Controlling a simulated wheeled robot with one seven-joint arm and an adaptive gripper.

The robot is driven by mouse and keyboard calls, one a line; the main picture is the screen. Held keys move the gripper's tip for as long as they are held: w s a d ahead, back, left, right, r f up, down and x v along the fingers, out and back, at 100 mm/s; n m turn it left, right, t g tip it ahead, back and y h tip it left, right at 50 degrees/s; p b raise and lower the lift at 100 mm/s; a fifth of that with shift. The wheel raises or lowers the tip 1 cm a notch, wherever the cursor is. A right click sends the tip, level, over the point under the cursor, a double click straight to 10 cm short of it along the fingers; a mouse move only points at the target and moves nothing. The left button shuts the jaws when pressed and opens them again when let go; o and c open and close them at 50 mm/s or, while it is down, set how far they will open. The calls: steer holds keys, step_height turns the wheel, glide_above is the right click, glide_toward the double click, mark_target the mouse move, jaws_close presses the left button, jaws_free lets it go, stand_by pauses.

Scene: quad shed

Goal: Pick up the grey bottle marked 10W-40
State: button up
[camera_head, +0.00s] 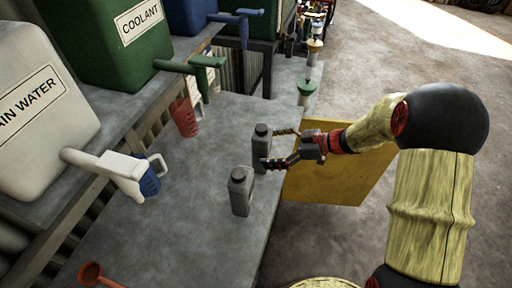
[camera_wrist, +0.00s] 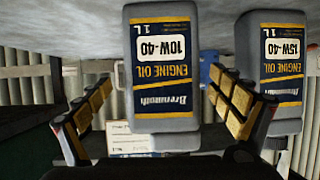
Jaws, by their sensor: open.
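The grey bottle marked 10W-40 (camera_wrist: 160,75) appears upside down in the wrist view, its label facing my gripper (camera_wrist: 159,77). My gripper is open, with one finger toward each side of this bottle and visible gaps. In the head view, the bottle (camera_head: 261,150) stands upright on the grey bench, the farther of two grey bottles. My gripper (camera_head: 269,147) reaches it from the right, its fingertips near the bottle. Its label cannot be read there. A similar bottle marked 15W-40 (camera_wrist: 284,75) is at right in the wrist view; it is the nearer bottle (camera_head: 241,192) in the head view.
The bottles stand near the right edge of the grey bench (camera_head: 170,235). A red jug (camera_head: 184,117), a white funnel-like spout (camera_head: 122,168) and labelled tanks are at left. A yellow panel (camera_head: 340,180) lies below my gripper.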

steer(key=b+x, duration=0.2)
steer(key=x, duration=0.5)
steer(key=shift+a+r+b, duration=0.15)
steer(key=shift+a+b, duration=0.05)
steer(key=shift+b, duration=0.2)
steer(key=shift+c, duration=0.4)
steer(key=shift+s, duration=0.15)
steer(key=c, duration=2)
steer(key=shift+r, duration=0.1)
steer(key=shift+c, duration=0.3)
